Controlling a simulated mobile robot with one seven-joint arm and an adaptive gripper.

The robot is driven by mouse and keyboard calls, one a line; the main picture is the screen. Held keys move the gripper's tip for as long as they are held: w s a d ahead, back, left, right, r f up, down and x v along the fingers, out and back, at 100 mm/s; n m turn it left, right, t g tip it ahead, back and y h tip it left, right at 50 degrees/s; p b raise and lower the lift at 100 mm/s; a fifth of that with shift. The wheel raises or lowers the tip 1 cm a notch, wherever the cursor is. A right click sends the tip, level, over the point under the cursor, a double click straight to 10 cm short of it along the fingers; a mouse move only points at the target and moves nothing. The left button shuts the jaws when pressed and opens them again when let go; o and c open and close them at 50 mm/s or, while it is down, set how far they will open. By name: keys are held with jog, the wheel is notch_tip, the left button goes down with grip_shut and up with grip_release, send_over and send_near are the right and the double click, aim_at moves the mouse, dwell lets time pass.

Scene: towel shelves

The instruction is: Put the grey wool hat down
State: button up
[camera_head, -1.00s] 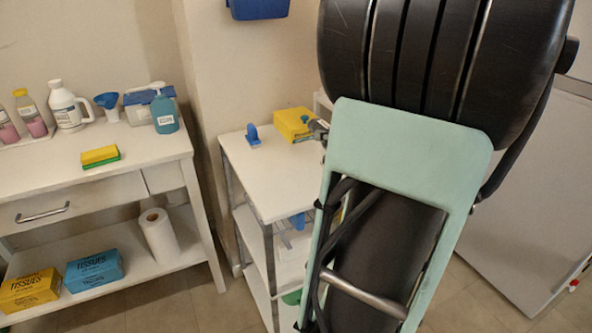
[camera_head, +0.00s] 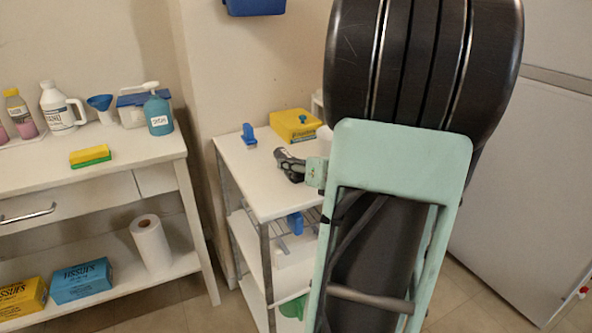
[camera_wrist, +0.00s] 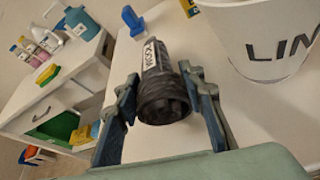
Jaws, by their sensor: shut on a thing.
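A dark grey, roughly cylindrical thing with a white label (camera_wrist: 150,58) is between the fingers of my gripper (camera_wrist: 160,84) in the wrist view. Its round, ridged end faces the wrist camera. No thing is clearly recognisable as a wool hat; this is the only dark grey thing in the grip. My gripper is shut on it. In the head view the dark thing (camera_head: 289,164) sticks out left of my gripper (camera_head: 308,171), over the top of the white shelf cart (camera_head: 265,200). I cannot tell whether it touches the top. My arm hides the cart's right part.
A white bucket with black letters (camera_wrist: 265,75) stands close right of my gripper. A blue thing (camera_head: 249,134) and a yellow box (camera_head: 295,126) are at the cart's back. The cart's front left top is clear. A white table with bottles (camera_head: 60,165) is left.

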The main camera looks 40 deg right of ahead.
jog(key=shift+r, duration=0.1)
jog(key=o, duration=1.2)
jog(key=shift+r, duration=0.1)
jog(key=p+v, duration=0.3)
jog(key=v, duration=0.7)
jog(key=shift+s+r+p, duration=0.15)
jog(key=shift+s+p, duration=0.15)
jog(key=shift+s, duration=0.1)
jog(key=shift+s+r, duration=0.1)
jog(key=shift+s, duration=0.5)
